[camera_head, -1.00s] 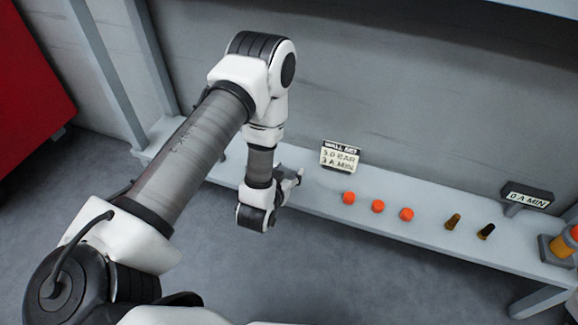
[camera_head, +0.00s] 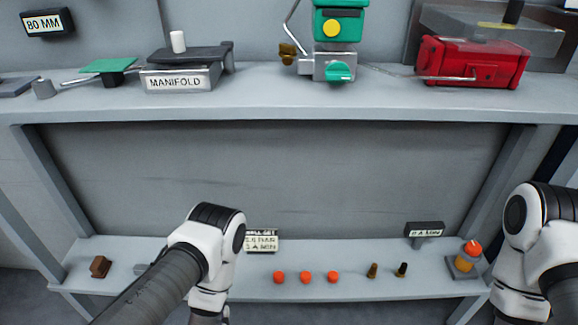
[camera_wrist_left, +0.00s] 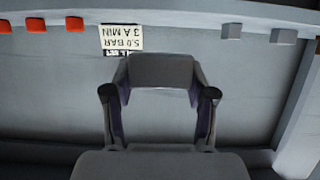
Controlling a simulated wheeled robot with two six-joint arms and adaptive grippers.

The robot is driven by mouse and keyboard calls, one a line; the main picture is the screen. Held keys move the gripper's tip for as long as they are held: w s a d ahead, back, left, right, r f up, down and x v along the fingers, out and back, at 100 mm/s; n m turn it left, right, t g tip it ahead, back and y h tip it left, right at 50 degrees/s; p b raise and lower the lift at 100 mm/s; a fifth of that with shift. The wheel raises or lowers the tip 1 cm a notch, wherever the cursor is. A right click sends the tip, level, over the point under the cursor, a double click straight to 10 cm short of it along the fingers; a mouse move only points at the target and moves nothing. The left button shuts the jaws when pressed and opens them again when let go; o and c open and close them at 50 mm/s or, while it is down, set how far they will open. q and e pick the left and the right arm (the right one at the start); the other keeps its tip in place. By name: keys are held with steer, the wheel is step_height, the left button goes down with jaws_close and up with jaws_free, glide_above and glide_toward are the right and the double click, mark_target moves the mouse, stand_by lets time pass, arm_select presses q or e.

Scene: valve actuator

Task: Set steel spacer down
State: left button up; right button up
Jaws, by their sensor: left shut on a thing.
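The steel spacer (camera_wrist_left: 160,72) appears as a plain grey block between the fingertips of my left gripper (camera_wrist_left: 160,95) in the left wrist view. The two fingers are at its left and right sides, and the gripper is shut on it. In the head view the left gripper and spacer cannot be seen; the arm's wrist runs off the bottom edge. In the wrist view the spacer stands just in front of the small sign, with grey surface around it; whether it touches that surface is unclear. My right arm shows at the right of the head view, its gripper out of view.
The lower shelf (camera_head: 350,257) holds a pressure sign (camera_head: 262,241), several orange caps (camera_head: 305,277), dark fittings (camera_head: 402,269), a brown block (camera_head: 100,266) and an amber lamp (camera_head: 467,257). Small grey blocks (camera_wrist_left: 231,30) stand nearby. The upper shelf (camera_head: 280,106) carries the manifold (camera_head: 182,78) and red box (camera_head: 470,62).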

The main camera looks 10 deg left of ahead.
arm_select(q)
steer(key=w+d+r+m+h, duration=0.1)
steer(key=w+d+r, duration=0.3)
steer(key=w+r, duration=0.65)
steer(key=w+d+r+m+h, duration=0.15)
steer(key=w+d+r, duration=0.25)
steer(key=w+r, duration=0.7)
step_height(320, 180, down, 4)
steer(key=s, duration=0.1)
steer(key=s+r+p, duration=0.4)
steer(key=r+p, duration=0.7)
steer(key=p, duration=0.2)
steer(key=s+r+p, duration=0.5)
steer(key=r+p, duration=0.7)
steer(key=p, duration=0.2)
steer(key=shift+r+t+h, duration=0.3)
steer(key=shift+h, duration=0.05)
steer(key=shift+d, duration=0.1)
